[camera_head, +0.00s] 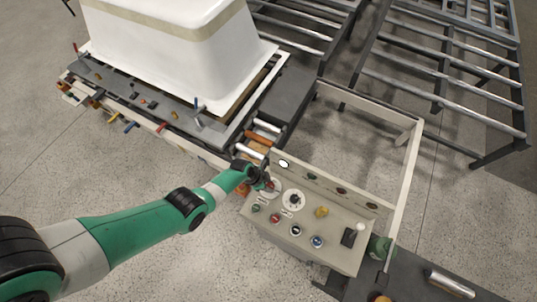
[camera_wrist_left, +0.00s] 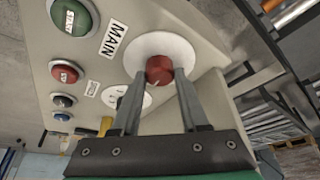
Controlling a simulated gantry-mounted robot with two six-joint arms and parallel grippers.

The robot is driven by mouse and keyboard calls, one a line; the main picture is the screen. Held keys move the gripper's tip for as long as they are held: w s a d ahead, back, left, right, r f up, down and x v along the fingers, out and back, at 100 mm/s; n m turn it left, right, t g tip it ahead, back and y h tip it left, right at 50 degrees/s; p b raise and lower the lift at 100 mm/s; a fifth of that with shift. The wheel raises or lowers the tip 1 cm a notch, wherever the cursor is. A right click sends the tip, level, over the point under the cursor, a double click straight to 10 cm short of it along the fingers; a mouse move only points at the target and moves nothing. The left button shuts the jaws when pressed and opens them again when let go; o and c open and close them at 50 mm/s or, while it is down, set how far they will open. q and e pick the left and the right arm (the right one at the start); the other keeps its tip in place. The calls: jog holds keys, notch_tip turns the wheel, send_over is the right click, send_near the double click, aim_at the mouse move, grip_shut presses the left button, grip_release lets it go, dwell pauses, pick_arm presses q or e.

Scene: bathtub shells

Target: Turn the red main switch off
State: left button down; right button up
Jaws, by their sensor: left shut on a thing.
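The red main switch (camera_wrist_left: 159,68) is a round red knob on a white round plate (camera_wrist_left: 160,46), next to a label reading MAIN (camera_wrist_left: 113,39). My left gripper (camera_wrist_left: 159,77) has one finger on each side of the knob and is shut on it. In the head view my left gripper (camera_head: 268,184) is at the upper left corner of the beige control panel (camera_head: 334,236), over the white plate. The knob is mostly hidden there by the gripper. My right gripper is not in view.
The panel also carries a green START button (camera_wrist_left: 70,17), a white dial (camera_head: 293,200), a yellow knob (camera_head: 321,211) and several other buttons. A white tub shell (camera_head: 190,45) stands on a frame at the upper left. Metal roller racks (camera_head: 440,80) stand at the upper right.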

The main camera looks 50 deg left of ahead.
pick_arm(q)
jog(key=shift+n, duration=0.3)
jog(key=n+y, duration=0.1)
jog(key=n, duration=0.1)
jog(key=shift+d+n+t+p, duration=0.15)
jog(key=shift+n+t+p, duration=0.15)
jog(key=shift+n+p, duration=0.1)
jog(key=n+y, duration=0.1)
jog(key=n, duration=0.1)
jog(key=shift+d+n, duration=0.1)
jog(key=shift+n, duration=0.3)
jog(key=n+y, duration=0.1)
jog(key=n, duration=0.1)
jog(key=shift+f+n+y+b, duration=0.1)
jog(key=shift+n+y+b, duration=0.2)
jog(key=shift+b, duration=0.05)
jog(key=n+y+b, duration=0.1)
jog(key=n, duration=0.2)
jog(key=shift+d+n+g, duration=0.15)
jog(key=shift+n+g, duration=0.15)
jog(key=shift+g, duration=0.1)
jog(key=n+y, duration=0.1)
jog(key=n, duration=0.1)
jog(key=shift+w+n+g+b, duration=0.1)
jog(key=shift+n+g+b, duration=0.2)
jog(key=shift+b, duration=0.1)
jog(key=shift+n+g+y, duration=0.3)
jog(key=shift+n+g, duration=0.1)
jog(key=shift+n, duration=0.9)
